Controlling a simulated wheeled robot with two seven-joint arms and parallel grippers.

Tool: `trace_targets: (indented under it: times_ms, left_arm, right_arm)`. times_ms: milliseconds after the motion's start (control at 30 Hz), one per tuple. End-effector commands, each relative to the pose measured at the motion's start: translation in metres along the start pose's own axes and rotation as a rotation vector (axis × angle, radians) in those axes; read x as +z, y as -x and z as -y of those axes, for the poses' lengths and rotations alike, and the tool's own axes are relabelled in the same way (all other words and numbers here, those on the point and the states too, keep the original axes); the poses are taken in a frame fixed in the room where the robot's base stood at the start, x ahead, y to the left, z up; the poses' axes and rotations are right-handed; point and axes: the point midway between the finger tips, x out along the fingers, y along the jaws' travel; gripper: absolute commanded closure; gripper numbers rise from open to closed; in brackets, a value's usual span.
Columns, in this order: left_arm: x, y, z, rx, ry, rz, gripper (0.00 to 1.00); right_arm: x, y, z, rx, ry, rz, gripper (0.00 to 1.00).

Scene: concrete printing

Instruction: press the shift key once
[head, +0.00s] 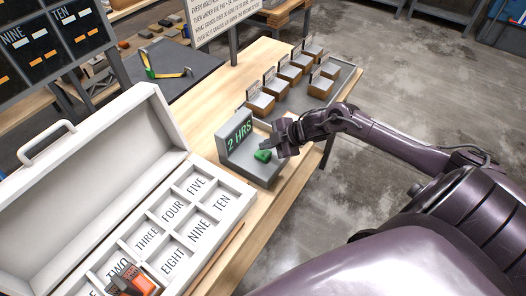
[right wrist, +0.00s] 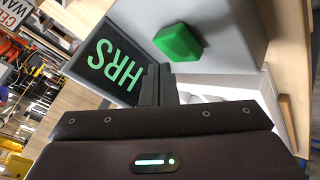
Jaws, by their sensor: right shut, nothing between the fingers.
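The green key (head: 262,156) sits on the grey base of a small device (head: 250,171) whose dark screen (head: 239,136) reads "2 HRS" in green. My right gripper (head: 281,134) is shut and empty, close beside the key on its far right side in the head view. In the right wrist view the green key (right wrist: 178,42) lies just beyond the closed fingertips (right wrist: 158,72), with a small gap in the picture. I cannot tell the fingertips' height above the base. The key carries no readable label. My left gripper is not in view.
An open white case (head: 185,152) with numbered compartments stands at left; an orange-red object (head: 133,283) lies in one. A dark mat (head: 182,75) holds a yellow-green tool.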

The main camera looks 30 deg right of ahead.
Motion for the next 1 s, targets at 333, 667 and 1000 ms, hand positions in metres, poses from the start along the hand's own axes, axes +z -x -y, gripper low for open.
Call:
trace_targets:
  times_ms: [333,667,1000]
  left_arm:
    - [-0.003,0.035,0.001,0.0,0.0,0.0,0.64]
    - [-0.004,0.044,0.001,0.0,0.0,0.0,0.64]
    - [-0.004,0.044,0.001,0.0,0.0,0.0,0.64]
  right_arm:
    - [-0.019,0.026,-0.02,0.001,0.0,0.0,1.0]
    - [-0.024,0.033,-0.024,0.0,0.0,0.0,1.0]
    - [-0.024,0.033,-0.024,0.001,0.0,0.0,1.0]
